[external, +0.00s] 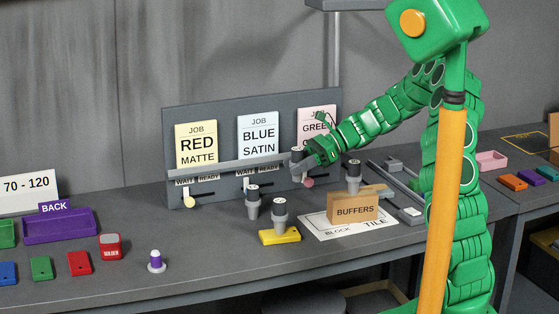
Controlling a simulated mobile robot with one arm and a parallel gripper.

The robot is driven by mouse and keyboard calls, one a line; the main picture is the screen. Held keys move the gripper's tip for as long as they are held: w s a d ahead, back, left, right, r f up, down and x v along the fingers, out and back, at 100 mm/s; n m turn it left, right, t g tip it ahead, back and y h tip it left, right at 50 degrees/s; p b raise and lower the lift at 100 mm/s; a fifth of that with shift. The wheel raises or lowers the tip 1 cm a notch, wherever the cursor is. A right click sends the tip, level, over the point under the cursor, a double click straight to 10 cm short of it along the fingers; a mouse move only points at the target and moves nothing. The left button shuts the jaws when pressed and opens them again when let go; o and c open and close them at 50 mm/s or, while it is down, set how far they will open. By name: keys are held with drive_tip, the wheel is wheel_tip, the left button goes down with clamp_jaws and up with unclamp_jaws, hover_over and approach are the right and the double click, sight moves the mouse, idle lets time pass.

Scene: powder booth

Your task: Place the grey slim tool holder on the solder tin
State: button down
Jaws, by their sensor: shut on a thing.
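My green gripper (314,154) is in front of the job board, near the green card. It is shut on a grey slim tool holder (297,166) with a dark top, held roughly upright. The gripper's fingers are small in view and partly hidden by the hand. The solder tin (110,248) is a small red tin with a pale label and a greyish top. It stands on the bench at the left, well apart from my gripper, and nothing rests on it.
Coloured blocks and a purple tray (60,230) lie left. The front bench centre is clear.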

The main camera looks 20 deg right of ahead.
drive_tip(key=s+a+r, duration=0.2)
drive_tip(key=a, duration=0.9)
drive_tip(key=s+a+r, duration=0.2)
drive_tip(key=a, duration=0.9)
drive_tip(key=s+a+r, duration=0.2)
drive_tip(key=s+a, duration=0.1)
drive_tip(key=a, duration=0.7)
drive_tip(key=s+a+r, duration=0.2)
drive_tip(key=s+a, duration=0.6)
drive_tip(key=a, duration=0.3)
hover_over(109, 239)
drive_tip(key=s+d, duration=0.1)
drive_tip(key=shift+n+g, duration=0.3)
drive_tip(key=shift+g, duration=0.1)
wheel_tip(109, 239, down, 8)
drive_tip(key=shift+d+r, duration=0.1)
drive_tip(key=shift+d, duration=0.05)
drive_tip(key=shift+w+a+f, duration=0.3)
drive_tip(key=shift+a+f, duration=0.05)
drive_tip(key=shift+f, duration=0.15)
drive_tip(key=shift+w+a+f, duration=0.25)
drive_tip(key=shift+a+f, duration=0.05)
drive_tip(key=shift+f, duration=1.6)
drive_tip(key=shift+f, duration=0.1)
